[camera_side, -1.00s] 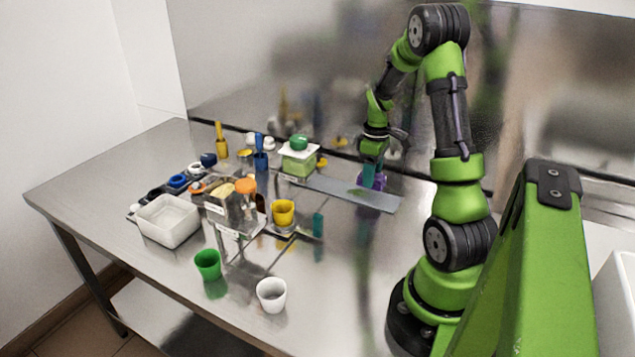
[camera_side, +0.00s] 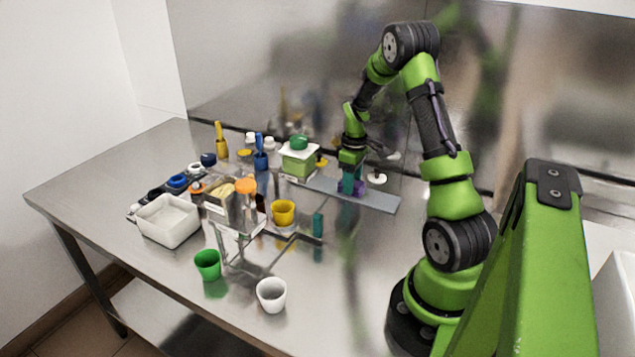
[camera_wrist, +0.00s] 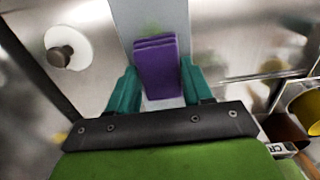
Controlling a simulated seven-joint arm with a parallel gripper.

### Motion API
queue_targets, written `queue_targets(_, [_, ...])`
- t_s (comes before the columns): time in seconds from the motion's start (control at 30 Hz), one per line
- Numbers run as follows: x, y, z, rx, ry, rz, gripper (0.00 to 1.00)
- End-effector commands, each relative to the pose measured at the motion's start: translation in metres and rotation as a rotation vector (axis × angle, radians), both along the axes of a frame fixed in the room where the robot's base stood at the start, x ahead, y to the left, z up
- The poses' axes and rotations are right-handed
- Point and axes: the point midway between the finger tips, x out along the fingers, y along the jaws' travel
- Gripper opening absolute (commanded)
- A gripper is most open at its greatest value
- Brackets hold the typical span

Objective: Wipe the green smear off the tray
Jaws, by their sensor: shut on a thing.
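The tray is a long flat grey-blue strip (camera_side: 378,200) lying on the steel table, and it runs up the wrist view (camera_wrist: 125,20). My gripper (camera_side: 351,186) is over its middle, with teal fingers shut on a purple sponge-like block (camera_wrist: 158,66). The block also shows low between the fingers in the side view (camera_side: 360,188). It appears to be at the tray surface, but I cannot tell for sure if it touches. A faint green smear (camera_wrist: 151,27) shows on the tray just beyond the block in the wrist view. Part of it may be hidden by the block.
A white disc with a dark knob (camera_wrist: 60,56) lies beside the tray, behind it in the side view (camera_side: 377,179). A green-lidded box (camera_side: 298,163) stands at the tray's left end. A yellow cup (camera_side: 284,212) is in front. The table right of the white cup (camera_side: 271,296) is clear.

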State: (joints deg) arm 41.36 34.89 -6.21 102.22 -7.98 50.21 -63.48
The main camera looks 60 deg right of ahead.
Motion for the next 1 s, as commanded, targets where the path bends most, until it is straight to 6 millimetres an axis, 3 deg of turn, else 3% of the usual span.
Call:
queue_targets(0.2, [0.021, 0.001, -0.001, 0.000, 0.000, 0.002, 0.17])
queue_targets(1.0, [-0.055, 0.000, 0.000, 0.002, 0.002, -0.003, 0.17])
